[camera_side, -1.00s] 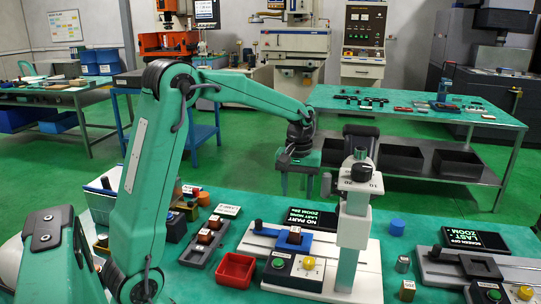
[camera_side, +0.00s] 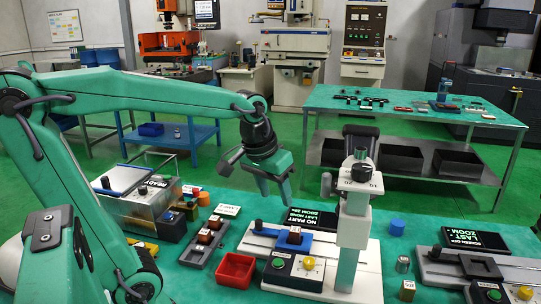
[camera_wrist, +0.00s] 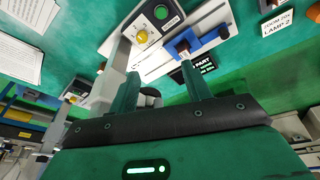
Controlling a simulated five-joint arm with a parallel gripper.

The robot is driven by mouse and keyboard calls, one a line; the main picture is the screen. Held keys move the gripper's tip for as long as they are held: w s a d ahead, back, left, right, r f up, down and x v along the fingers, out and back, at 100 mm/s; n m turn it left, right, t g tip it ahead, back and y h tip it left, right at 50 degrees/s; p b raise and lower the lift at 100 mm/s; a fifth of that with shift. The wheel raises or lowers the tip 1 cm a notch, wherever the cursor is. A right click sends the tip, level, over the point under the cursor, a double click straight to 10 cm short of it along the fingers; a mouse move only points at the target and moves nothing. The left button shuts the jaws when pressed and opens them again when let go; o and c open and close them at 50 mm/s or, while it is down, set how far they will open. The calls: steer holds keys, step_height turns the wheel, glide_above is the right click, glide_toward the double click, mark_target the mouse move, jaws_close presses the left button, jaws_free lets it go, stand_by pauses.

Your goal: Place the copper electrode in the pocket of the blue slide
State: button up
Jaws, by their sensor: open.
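The blue slide (camera_side: 308,242) sits on a white rail base and shows in the wrist view (camera_wrist: 174,42) beyond my fingertips. Two copper-brown blocks, one at the back (camera_side: 214,222) and one in front (camera_side: 205,236), stand in a dark grey rack left of the slide. I cannot tell which is the copper electrode. My gripper (camera_side: 256,178) is open and empty, in the air above the bench, behind and left of the slide.
A white column (camera_side: 353,215) with a scope head stands right of the slide. A red bin (camera_side: 235,270) lies in front of the rack. A control box (camera_side: 293,270) fronts the slide. A metal box with a READY screen (camera_side: 150,195) is at left.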

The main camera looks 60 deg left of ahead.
steer(key=s+d+f+m+t, duration=0.1)
steer(key=s+d+m+t, duration=0.1)
steer(key=s, duration=0.6)
steer(key=shift+s+d+f+m, duration=0.15)
steer(key=shift+s+d+m, duration=0.1)
steer(key=shift+d+m, duration=0.5)
